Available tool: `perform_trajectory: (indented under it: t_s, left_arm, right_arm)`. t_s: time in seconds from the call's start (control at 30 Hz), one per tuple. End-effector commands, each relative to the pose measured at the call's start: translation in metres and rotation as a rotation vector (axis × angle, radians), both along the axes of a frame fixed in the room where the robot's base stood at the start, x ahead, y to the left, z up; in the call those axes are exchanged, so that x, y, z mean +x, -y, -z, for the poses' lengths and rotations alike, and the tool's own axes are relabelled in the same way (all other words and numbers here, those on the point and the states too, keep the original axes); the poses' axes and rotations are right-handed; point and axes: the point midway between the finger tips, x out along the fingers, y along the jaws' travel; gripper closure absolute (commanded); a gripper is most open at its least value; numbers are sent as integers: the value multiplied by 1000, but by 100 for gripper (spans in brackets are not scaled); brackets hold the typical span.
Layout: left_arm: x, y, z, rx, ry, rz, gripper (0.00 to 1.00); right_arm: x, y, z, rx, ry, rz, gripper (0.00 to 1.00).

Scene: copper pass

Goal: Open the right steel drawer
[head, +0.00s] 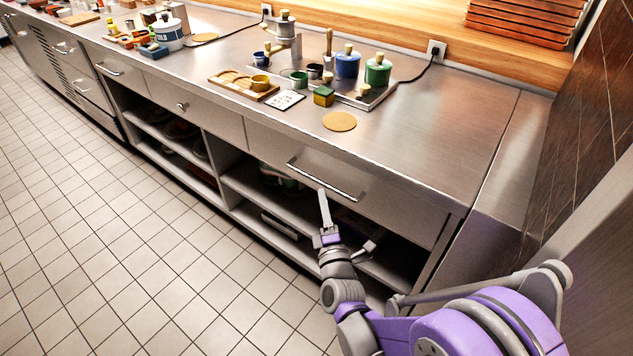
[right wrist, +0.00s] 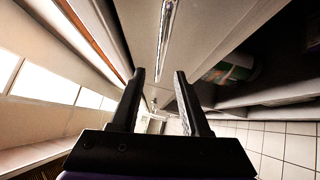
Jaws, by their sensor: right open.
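The right steel drawer (head: 405,203) is shut, its front flush with the counter face, above an open shelf bay. Its long bar handle (head: 325,181) runs along the front. My right gripper (head: 323,206) is just below and in front of the handle in the head view, pointing up toward it. In the right wrist view its two fingers (right wrist: 158,78) are apart with nothing between them. The handle (right wrist: 168,35) shows beyond the fingertips, roughly in line with the gap. I cannot tell whether a finger touches it. My left gripper is not in view.
The steel counter (head: 440,120) carries a wooden tray (head: 243,87), a round tan mat (head: 339,121) and several jars and cups. Open shelves (head: 268,208) lie below the drawers. The tiled floor (head: 130,255) in front is clear. A dark tiled wall (head: 585,130) stands at right.

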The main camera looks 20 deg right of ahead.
Motion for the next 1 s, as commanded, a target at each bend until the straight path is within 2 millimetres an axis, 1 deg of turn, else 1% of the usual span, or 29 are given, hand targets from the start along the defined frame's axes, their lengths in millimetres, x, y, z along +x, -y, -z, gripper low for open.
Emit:
perform_trajectory:
  t_s: [0.03,0.1,0.2,0.33,0.5,0.77,0.87,1.0]
  left_arm:
    - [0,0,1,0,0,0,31]
    - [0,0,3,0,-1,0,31]
    - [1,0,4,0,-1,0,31]
    - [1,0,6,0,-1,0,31]
    - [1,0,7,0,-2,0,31]
    - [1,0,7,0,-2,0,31]
    - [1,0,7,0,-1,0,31]
    - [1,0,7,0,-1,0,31]
  right_arm:
    - [11,2,-1,-1,-1,1,54]
    - [25,4,-2,-1,-1,1,54]
    - [42,5,-5,-1,-1,0,54]
    - [58,7,-7,1,-1,0,54]
    - [69,8,-9,0,-1,0,54]
    - [69,8,-9,0,-1,-1,54]
    - [69,8,-9,1,-1,-1,70]
    - [69,8,-9,1,-1,-1,96]
